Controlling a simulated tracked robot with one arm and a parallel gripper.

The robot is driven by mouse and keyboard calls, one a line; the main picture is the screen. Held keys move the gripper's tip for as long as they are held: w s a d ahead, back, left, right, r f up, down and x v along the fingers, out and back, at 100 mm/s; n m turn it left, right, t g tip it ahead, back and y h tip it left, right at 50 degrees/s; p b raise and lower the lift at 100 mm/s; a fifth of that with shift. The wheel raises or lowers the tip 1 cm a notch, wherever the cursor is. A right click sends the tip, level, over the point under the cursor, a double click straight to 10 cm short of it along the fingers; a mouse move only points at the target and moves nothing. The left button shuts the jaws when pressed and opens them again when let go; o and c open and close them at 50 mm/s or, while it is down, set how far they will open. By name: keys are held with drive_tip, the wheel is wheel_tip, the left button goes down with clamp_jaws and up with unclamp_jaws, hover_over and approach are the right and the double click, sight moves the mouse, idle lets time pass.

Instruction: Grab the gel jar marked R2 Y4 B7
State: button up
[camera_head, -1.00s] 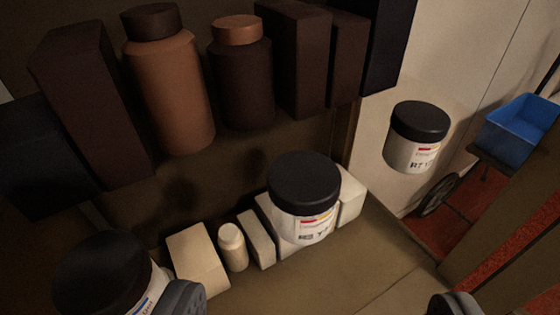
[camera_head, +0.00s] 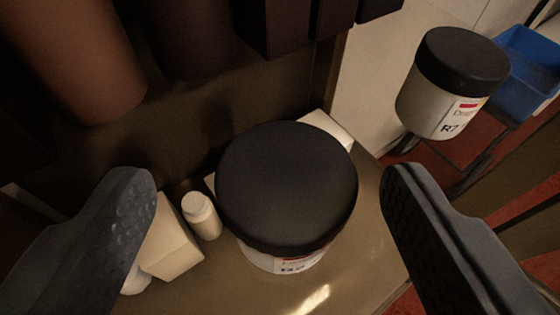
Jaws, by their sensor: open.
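A white jar with a wide black lid (camera_head: 286,188) stands between my fingers, on the brown surface. Its label shows only as a thin strip below the lid, and I cannot read its full marking. My gripper (camera_head: 265,190) is open, one finger left of this jar and one right, both apart from it. A second black-lidded white jar (camera_head: 452,82) is at the upper right, outside my right finger. Its label starts with R7, and the rest is cut off from view.
A small cream bottle (camera_head: 202,215) and a cream box (camera_head: 168,240) stand just left of the middle jar, near my left finger. Brown and dark containers (camera_head: 75,60) line the back above. A blue bin (camera_head: 527,70) is at the far right.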

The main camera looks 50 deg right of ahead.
sight(282, 187)
drive_tip(key=shift+x, duration=2.65)
drive_tip(key=shift+s+d, duration=0.15)
drive_tip(key=shift+s, duration=0.05)
drive_tip(key=shift+c, duration=0.3)
drive_tip(key=c, duration=1)
